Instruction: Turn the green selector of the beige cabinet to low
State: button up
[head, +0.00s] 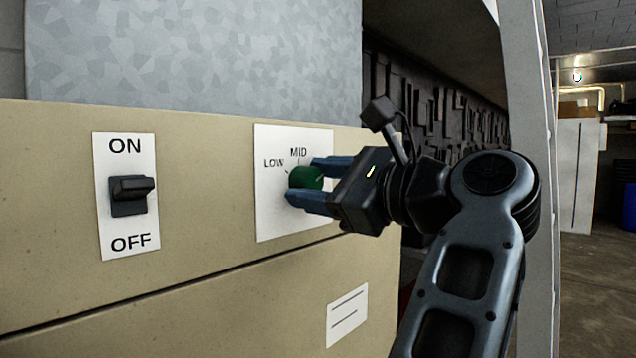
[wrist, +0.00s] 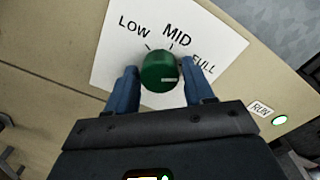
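The beige cabinet (head: 205,190) fills the left and middle of the head view. Its round green selector (head: 305,178) sits on a white plate marked LOW and MID; in the wrist view the selector (wrist: 159,73) also has FULL marked at its upper right. A pale mark on the knob lies toward its right side, away from LOW; its exact setting is hard to read. My gripper (head: 318,181) has its blue fingers on either side of the selector, close against it with no clear gap. In the wrist view the fingers (wrist: 160,82) flank the knob.
An ON/OFF switch (head: 130,195) is on the cabinet left of the selector. In the wrist view a RUN label (wrist: 261,108) and a lit green lamp (wrist: 279,120) are at the right. A pale upright post (head: 540,180) stands right of my arm.

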jog(key=c, duration=0.7)
jog(key=shift+c, duration=0.2)
jog(key=shift+n, duration=0.4)
jog(key=n, duration=0.9)
jog(key=shift+n, duration=0.4)
jog(key=n, duration=0.3)
jog(key=shift+n, duration=0.3)
jog(key=n+b, duration=0.1)
jog(key=n, duration=0.2)
jog(key=shift+h, duration=0.3)
jog(key=n+b, duration=0.1)
jog(key=n, duration=0.5)
jog(key=shift+n+b, duration=0.3)
